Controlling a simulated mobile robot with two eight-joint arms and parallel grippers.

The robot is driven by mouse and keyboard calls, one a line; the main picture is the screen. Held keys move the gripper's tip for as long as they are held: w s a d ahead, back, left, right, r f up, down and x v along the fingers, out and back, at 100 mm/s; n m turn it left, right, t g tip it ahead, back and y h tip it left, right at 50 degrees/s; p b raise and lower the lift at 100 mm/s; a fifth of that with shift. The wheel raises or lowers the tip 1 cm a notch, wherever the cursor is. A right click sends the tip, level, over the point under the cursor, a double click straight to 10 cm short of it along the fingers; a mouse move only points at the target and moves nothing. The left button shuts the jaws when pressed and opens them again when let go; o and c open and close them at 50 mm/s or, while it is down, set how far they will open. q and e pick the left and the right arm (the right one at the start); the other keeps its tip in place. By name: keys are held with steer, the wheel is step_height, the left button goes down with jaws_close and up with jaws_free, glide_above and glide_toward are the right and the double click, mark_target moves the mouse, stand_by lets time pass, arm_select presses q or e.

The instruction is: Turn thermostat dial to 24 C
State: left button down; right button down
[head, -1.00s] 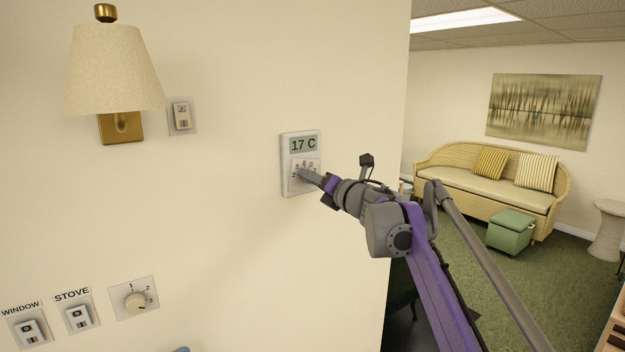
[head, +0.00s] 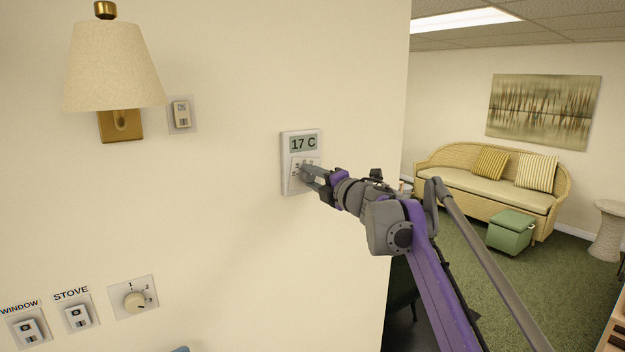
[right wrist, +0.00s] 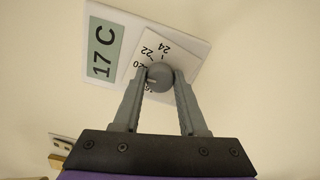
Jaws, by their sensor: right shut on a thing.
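The white thermostat (head: 285,165) is on the wall, left of the wall's end. Its display (head: 304,144) reads 17 C, and this also shows sideways in the right wrist view (right wrist: 103,48). My right gripper (head: 309,172) reaches it from the right. In the right wrist view, my right gripper (right wrist: 161,80) has its fingers closed on the round grey dial (right wrist: 158,77). The marks 20, 22 and 24 show around the dial; a lower mark is partly hidden by a finger. My left gripper is not in view.
A wall lamp (head: 115,65) and a switch (head: 181,114) are left of the thermostat. Lower left are the window switch (head: 28,328), stove switch (head: 77,315) and a numbered knob (head: 135,300). Beyond the wall's end are a sofa (head: 485,183) and a green ottoman (head: 511,230).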

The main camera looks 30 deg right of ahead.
steer(key=m, duration=0.4)
steer(key=shift+m, duration=0.3)
steer(key=m, duration=0.3)
steer(key=shift+m+b, duration=0.4)
steer(key=m, duration=0.4)
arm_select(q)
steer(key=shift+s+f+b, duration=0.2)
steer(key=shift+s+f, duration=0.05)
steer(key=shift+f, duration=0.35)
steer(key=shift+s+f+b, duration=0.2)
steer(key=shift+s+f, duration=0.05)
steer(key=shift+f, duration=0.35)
arm_select(e)
steer(key=shift+m, duration=2.1)
steer(key=shift+c, duration=2.3)
jaws_free()
steer(key=shift+s, duration=0.1)
